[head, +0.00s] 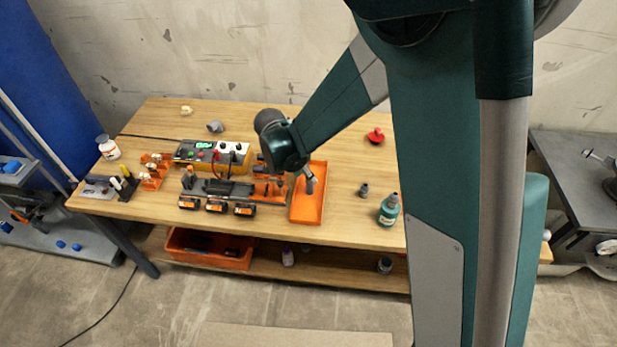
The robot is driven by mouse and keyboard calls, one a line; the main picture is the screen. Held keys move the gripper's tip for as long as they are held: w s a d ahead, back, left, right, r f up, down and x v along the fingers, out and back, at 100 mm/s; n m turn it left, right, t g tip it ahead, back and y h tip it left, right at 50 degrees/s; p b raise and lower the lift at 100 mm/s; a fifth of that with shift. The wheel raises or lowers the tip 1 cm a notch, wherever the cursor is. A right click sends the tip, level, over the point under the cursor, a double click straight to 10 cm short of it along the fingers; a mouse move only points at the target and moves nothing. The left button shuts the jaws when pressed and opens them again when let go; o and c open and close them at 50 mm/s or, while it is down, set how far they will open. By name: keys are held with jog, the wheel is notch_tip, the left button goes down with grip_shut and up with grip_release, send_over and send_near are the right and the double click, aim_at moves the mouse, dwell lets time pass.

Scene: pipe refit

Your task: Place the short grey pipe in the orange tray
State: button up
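The orange tray (307,213) lies near the middle of the table's front half. My gripper (309,182) is small in the picture, at the end of my arm, over the back part of the tray. A short grey shape shows at its tip. I cannot tell whether this is the short grey pipe or the gripper's own fingers, or whether it touches the tray floor. A small dark grey fitting (363,190) stands on the table right of the tray. A grey elbow-like piece (215,126) lies at the back left.
A yellow-and-grey box with knobs (215,154) and several orange-black battery packs (217,207) crowd the area left of the tray. A teal bottle (389,209) stands to the right. A red piece (375,136) lies at the back right. Table around it is bare.

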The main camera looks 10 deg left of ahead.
jog(key=v, duration=0.7)
jog(key=shift+r+p, duration=0.25)
jog(key=shift+p, duration=0.15)
jog(key=shift+s+r, duration=0.1)
dwell(0.5)
jog(key=s+d+r+n+y, duration=0.1)
jog(key=s+d+r+n, duration=0.15)
jog(key=d+r, duration=0.55)
jog(key=s+d+r+n+y, duration=0.15)
jog(key=s+d+r, duration=0.35)
jog(key=d, duration=0.6)
jog(key=s+d+r+n+t, duration=0.2)
jog(key=s+d, duration=0.5)
jog(key=s, duration=0.1)
jog(key=s+d+r+n+t, duration=0.2)
jog(key=s+d+r+n, duration=0.1)
jog(key=s+d, duration=0.5)
jog(key=shift+s+r+y, duration=0.2)
jog(key=shift+r+y, duration=0.1)
jog(key=shift+y, duration=0.05)
